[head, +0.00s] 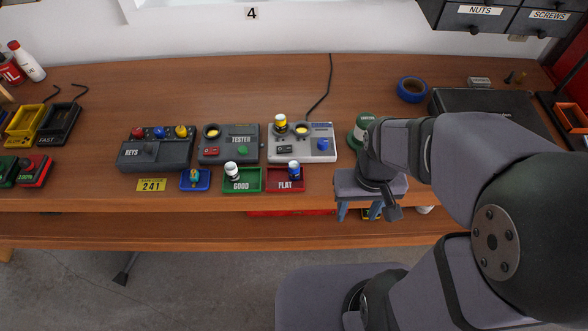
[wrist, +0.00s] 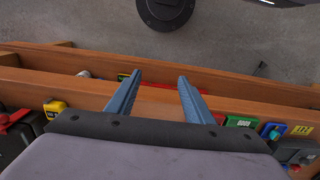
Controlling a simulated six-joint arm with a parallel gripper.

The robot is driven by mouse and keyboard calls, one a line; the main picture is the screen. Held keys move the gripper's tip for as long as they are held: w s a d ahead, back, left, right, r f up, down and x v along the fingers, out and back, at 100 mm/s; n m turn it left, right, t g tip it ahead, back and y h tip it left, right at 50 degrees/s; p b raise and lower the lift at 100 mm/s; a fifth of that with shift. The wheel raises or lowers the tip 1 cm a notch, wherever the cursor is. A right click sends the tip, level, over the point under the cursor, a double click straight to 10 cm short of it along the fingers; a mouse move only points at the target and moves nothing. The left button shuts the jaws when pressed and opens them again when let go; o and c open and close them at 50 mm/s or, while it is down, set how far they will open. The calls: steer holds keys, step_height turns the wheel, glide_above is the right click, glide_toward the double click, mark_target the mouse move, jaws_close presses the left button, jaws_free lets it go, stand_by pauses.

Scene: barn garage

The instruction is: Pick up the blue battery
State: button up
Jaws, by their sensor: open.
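A small blue battery (head: 293,168) with a lighter top stands in the red tray (head: 271,187) marked FLAT, at the front of the bench. My gripper (head: 358,212) is to the right of this tray, at the bench's front edge, with its fingers pointing down. In the wrist view my gripper (wrist: 159,78) is open, with nothing between its two blue-grey fingers. The blue battery cannot be made out in the wrist view.
A white battery (head: 232,168) stands in the green GOOD tray (head: 242,187). A blue tray (head: 195,187) holds a small object. Behind are the tester (head: 240,140), the keys box (head: 155,153) and a grey device (head: 310,133) bearing a yellow battery (head: 281,121). A green container (head: 362,125) stands behind my gripper.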

step_height(320, 180, down, 5)
steer(key=s+a+n+b, duration=0.1)
steer(key=a+b, duration=0.2)
step_height(320, 180, up, 5)
steer(key=n+t+b, duration=0.2)
steer(key=n+b, duration=0.1)
steer(key=n, duration=0.1)
glide_above(294, 165)
steer(key=shift+d+f+y, duration=0.15)
steer(key=shift+d+y, duration=0.2)
steer(key=shift+y, duration=0.05)
steer(key=shift+s+n+g, duration=0.3)
steer(key=shift+n, duration=0.1)
steer(key=shift+s+n, duration=0.2)
steer(key=shift+n, duration=0.2)
steer(key=shift+w+a+f+p, duration=0.15)
steer(key=shift+f+p, duration=0.4)
steer(key=shift+f, duration=0.65)
steer(key=shift+w+a+f+p, duration=0.15)
steer(key=shift+f+p, duration=0.35)
steer(key=shift+f, duration=0.7)
steer(key=shift+w+a+f+p, duration=0.1)
steer(key=shift+w+f+p, duration=0.15)
steer(key=shift+f+p, duration=0.65)
steer(key=shift+f+b, duration=0.25)
steer(key=shift+b, duration=0.1)
jaws_close()
